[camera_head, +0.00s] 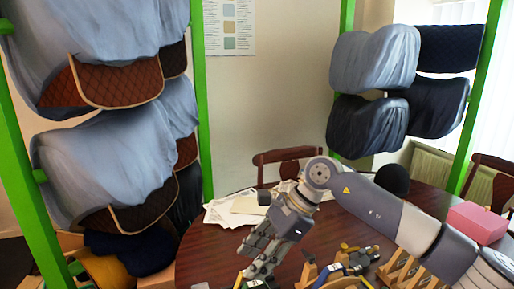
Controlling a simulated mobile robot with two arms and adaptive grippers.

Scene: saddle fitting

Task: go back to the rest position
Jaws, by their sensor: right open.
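My right arm (385,212) comes in from the right over the dark wooden table. Its gripper (256,262) points down and to the left near the front of the table, with its fingers apart. I see nothing held between them, though the fingertips overlap small items in the picture. I cannot tell how high it is above the table. My left arm and gripper are not in view.
The table (214,262) bears papers (232,209), a pink box (477,222), a dark round object (394,179) and tools by a wooden holder (402,272). Green racks (202,120) with covered saddles (375,58) stand left and behind. Chairs (285,160) stand behind the table.

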